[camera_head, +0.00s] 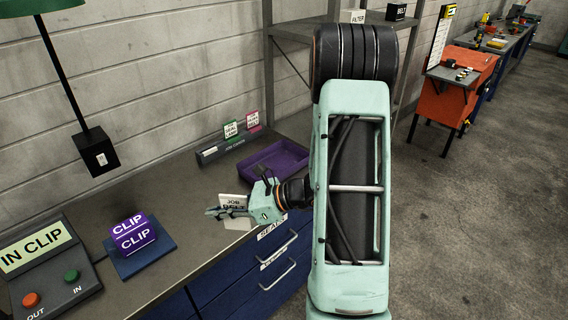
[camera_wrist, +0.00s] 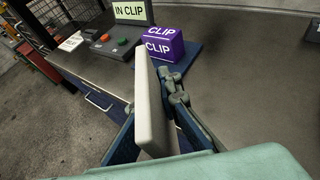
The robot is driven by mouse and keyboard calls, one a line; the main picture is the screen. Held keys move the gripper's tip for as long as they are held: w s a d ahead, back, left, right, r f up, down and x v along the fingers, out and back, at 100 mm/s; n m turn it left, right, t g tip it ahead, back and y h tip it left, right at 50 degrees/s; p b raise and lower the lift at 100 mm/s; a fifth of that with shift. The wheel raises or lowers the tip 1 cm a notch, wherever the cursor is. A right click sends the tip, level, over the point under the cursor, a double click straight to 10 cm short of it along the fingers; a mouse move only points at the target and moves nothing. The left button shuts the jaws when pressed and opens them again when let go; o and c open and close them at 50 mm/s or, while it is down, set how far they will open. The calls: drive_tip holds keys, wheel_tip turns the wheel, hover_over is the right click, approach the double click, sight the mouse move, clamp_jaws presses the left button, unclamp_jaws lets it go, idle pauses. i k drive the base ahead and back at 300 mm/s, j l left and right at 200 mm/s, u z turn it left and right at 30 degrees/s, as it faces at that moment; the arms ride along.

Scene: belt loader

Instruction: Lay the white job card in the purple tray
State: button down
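The white job card (camera_head: 233,201) is upright in my gripper (camera_head: 237,212), above the bench near its front edge; part of its lettering is hidden. In the wrist view the card (camera_wrist: 150,105) stands nearly edge-on between the two fingers of my gripper (camera_wrist: 155,120), which appear closed on its faces. The purple tray (camera_head: 292,153) lies on the bench behind and to the right of the card, apart from it. The tray looks empty where visible; my arm is close to its front.
A purple CLIP box (camera_head: 133,236) on a blue base and a button console (camera_head: 45,265) are at left.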

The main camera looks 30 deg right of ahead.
sight(275, 168)
drive_tip(key=i+l+z, duration=0.1)
drive_tip(key=i+l, duration=0.15)
drive_tip(key=i, duration=0.15)
drive_tip(key=i+l+z, duration=0.1)
drive_tip(key=i+l, duration=0.15)
drive_tip(key=i, duration=0.15)
